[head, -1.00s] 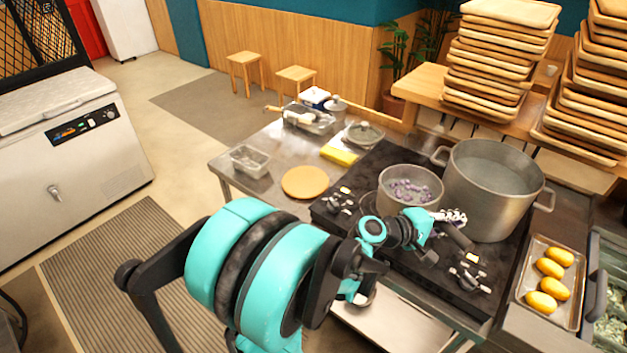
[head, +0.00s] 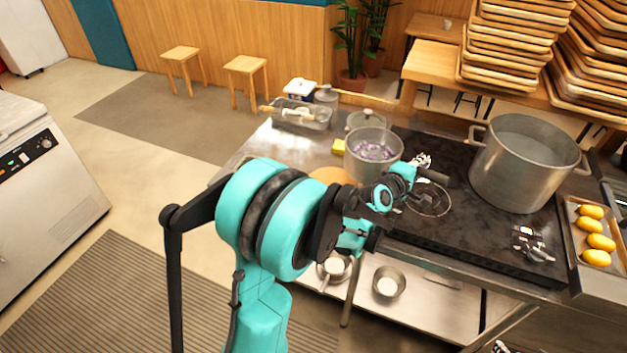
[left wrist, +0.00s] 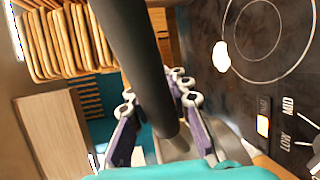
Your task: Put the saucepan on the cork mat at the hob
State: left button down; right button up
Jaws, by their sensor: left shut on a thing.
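The steel saucepan (head: 372,158), with purple contents inside, is in the head view at the left edge of the black hob (head: 470,218). My left gripper (head: 424,168) is shut on its dark handle (left wrist: 137,55); in the left wrist view the fingers (left wrist: 157,100) stand on both sides of that handle. The round cork mat (head: 328,175) lies on the steel counter just left of the hob, partly hidden by the saucepan and my left arm. The saucepan overlaps the mat's right side in the picture and looks raised. My right gripper is not in view.
A large stockpot (head: 522,165) stands on the hob's right part. A tray of yellow items (head: 597,262) is at the far right.

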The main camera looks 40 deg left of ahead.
aim_at(377, 173)
pick_arm(q)
jog(key=s+a+f+b, duration=0.1)
jog(key=a+f, duration=0.1)
jog(key=a, duration=0.1)
jog(key=s+a+f+b, duration=0.1)
jog(key=a+f+b, duration=0.1)
jog(key=a, duration=0.2)
jog(key=s+a+f+b, duration=0.1)
jog(key=a+f, duration=0.2)
jog(key=a, duration=0.1)
jog(key=shift+s+a, duration=0.15)
jog(key=shift+s, duration=0.2)
jog(key=shift+f+b, duration=1.35)
jog(key=shift+f, duration=0.7)
jog(key=shift+r, duration=0.1)
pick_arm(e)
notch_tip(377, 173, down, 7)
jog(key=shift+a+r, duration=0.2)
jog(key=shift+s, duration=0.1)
pick_arm(q)
jog(key=c, duration=1.7)
grip_release()
jog(key=shift+s, duration=0.1)
